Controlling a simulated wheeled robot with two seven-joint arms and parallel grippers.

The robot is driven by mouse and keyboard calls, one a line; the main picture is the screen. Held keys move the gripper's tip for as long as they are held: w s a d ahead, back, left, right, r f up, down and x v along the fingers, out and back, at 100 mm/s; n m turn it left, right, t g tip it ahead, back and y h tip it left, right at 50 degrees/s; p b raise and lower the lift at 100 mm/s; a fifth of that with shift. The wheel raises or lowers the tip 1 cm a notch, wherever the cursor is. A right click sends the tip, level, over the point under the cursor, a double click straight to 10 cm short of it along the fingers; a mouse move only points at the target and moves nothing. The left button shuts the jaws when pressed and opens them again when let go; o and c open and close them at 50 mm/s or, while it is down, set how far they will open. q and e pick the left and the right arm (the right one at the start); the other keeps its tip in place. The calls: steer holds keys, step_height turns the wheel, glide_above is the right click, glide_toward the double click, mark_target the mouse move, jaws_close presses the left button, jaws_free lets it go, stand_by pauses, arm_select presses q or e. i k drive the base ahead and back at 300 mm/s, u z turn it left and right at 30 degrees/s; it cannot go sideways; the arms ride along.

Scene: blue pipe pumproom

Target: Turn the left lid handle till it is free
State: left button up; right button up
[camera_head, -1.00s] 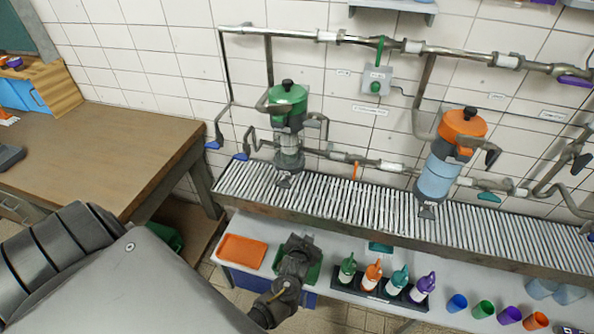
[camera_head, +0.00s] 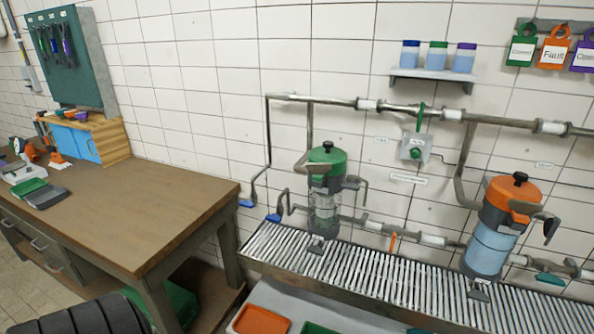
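The left canister (camera_head: 324,212) stands upright on the slatted bench against the tiled wall. It has a clear body and a green lid (camera_head: 328,158) with a black knob (camera_head: 327,146) on top. The right canister (camera_head: 490,248) holds blue liquid and has an orange lid (camera_head: 513,192). Neither of my grippers is in view; only a dark ribbed part of mine shows at the bottom left.
Grey pipes (camera_head: 330,102) run along the wall around both canisters. The slatted bench (camera_head: 370,272) is clear between them. A wooden workbench (camera_head: 140,205) stands at the left. An orange tray (camera_head: 262,320) lies below the slatted bench.

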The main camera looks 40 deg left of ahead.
mark_target(317, 168)
steer(key=z, duration=0.05)
steer(key=k, duration=1.2)
steer(key=z, duration=0.25)
steer(key=i, duration=1.45)
steer(key=u, duration=0.8)
steer(key=i, duration=0.35)
steer(key=u, duration=0.35)
